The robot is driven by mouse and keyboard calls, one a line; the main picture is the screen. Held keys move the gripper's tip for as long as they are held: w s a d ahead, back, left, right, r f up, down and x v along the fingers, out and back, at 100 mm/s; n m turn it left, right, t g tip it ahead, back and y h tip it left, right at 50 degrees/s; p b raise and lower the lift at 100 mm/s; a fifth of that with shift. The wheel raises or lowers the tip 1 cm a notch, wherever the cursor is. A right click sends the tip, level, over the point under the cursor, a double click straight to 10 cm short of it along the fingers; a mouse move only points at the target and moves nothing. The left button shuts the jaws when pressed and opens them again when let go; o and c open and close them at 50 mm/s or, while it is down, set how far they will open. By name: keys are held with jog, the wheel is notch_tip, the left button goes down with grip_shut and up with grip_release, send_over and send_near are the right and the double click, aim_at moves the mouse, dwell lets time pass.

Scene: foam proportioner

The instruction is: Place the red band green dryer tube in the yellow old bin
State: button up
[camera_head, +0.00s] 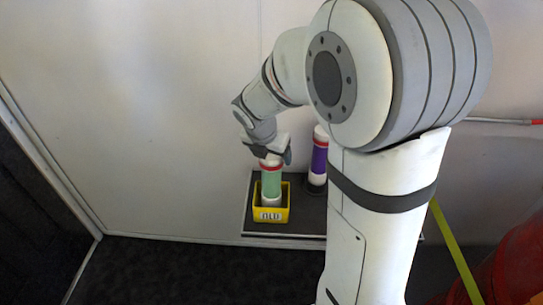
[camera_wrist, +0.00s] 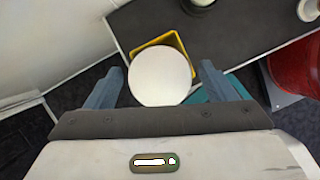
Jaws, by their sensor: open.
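The green dryer tube (camera_head: 271,182) with a red band and white ends stands roughly upright in the yellow bin (camera_head: 271,214) marked OLD. Whether its lower end rests on the bin floor is hidden. In the wrist view its round white top (camera_wrist: 160,77) covers most of the bin (camera_wrist: 177,40). My gripper (camera_head: 268,154) is just above the tube's top in the head view. In the wrist view my gripper (camera_wrist: 162,70) is open, its two fingers on either side of the white top, with visible gaps.
A purple tube (camera_head: 319,160) with red band and white ends stands behind and right of the bin. Both are on a dark shelf (camera_head: 305,220) against the white wall (camera_head: 150,110). A red rounded object (camera_wrist: 298,68) is at the right of the wrist view.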

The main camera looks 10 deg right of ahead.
jog(key=p+v, duration=0.2)
jog(key=v, duration=0.6)
jog(key=s+d+m+g+y, duration=0.1)
jog(key=s+d+m+y, duration=0.1)
jog(key=s+m, duration=1.6)
jog(key=m+y, duration=0.1)
jog(key=m, duration=0.9)
jog(key=shift+f+g, duration=0.3)
jog(key=shift+f, duration=0.1)
